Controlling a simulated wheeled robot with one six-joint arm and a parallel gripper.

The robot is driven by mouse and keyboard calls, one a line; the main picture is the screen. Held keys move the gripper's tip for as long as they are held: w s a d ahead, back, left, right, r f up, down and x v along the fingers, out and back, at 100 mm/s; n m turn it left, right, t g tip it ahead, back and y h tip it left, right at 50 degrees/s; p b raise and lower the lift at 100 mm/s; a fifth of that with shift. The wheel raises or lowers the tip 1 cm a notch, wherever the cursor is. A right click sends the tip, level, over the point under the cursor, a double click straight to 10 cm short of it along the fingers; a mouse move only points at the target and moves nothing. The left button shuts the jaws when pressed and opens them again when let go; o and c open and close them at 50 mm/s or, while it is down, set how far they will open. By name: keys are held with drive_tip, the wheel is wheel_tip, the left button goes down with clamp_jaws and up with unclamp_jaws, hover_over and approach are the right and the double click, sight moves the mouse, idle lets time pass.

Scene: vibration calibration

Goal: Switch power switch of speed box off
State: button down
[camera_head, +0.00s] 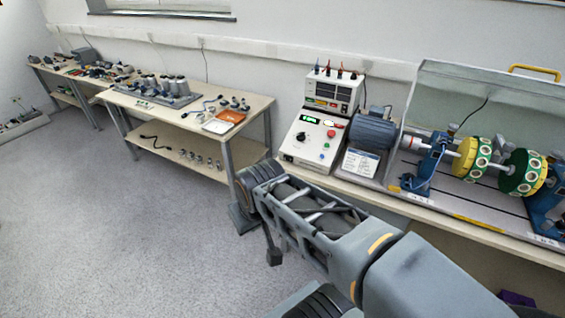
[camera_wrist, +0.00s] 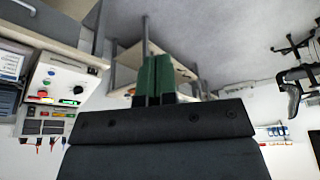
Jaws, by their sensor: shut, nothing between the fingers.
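The speed box (camera_head: 313,137) is a white sloped panel on the right bench, with a green lit display (camera_head: 311,119), a black knob (camera_head: 301,136), a red button (camera_head: 331,134) and a green button (camera_head: 327,145). I cannot tell which control is the power switch, or its position. The speed box also shows upside down at the left of the wrist view (camera_wrist: 72,80). My gripper (camera_wrist: 153,80) has green fingers together, empty and apart from the box. In the head view my arm extends in front of the bench, and its fingers cannot be made out.
A meter unit (camera_head: 331,91) with plugs on top stands behind the speed box. A grey motor (camera_head: 371,130) and a rig with yellow-green discs (camera_head: 473,158) stand to its right. A table (camera_head: 180,110) with weights and parts is at the left. The floor (camera_head: 110,220) there is clear.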

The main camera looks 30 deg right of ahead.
sight(285, 159)
drive_tip(key=w+d+f+n+g+h+b, duration=0.1)
drive_tip(key=w+d+f+n+h+b, duration=0.4)
drive_tip(key=d+f+b, duration=0.25)
drive_tip(key=w+d+f+n+h+b, duration=0.4)
drive_tip(key=w+d+f+n+b, duration=0.15)
drive_tip(key=d+b, duration=0.2)
drive_tip(key=w+d+f+n+t+h+b, duration=0.2)
drive_tip(key=w+f+n+t+h+b, duration=0.1)
drive_tip(key=w+n, duration=0.4)
drive_tip(key=w+d+f+n+t+h+b, duration=0.2)
drive_tip(key=w+d+f+n+t+b, duration=0.1)
drive_tip(key=w+f+n+b, duration=0.3)
drive_tip(key=w+n+t+b, duration=0.1)
drive_tip(key=w+b, duration=0.1)
drive_tip(key=shift+w+t+h+b, duration=0.3)
drive_tip(key=shift+h, duration=0.1)
drive_tip(key=b+x, duration=0.1)
drive_tip(key=x, duration=1.3)
drive_tip(key=shift+f+b, duration=0.1)
drive_tip(key=shift+b, duration=0.2)
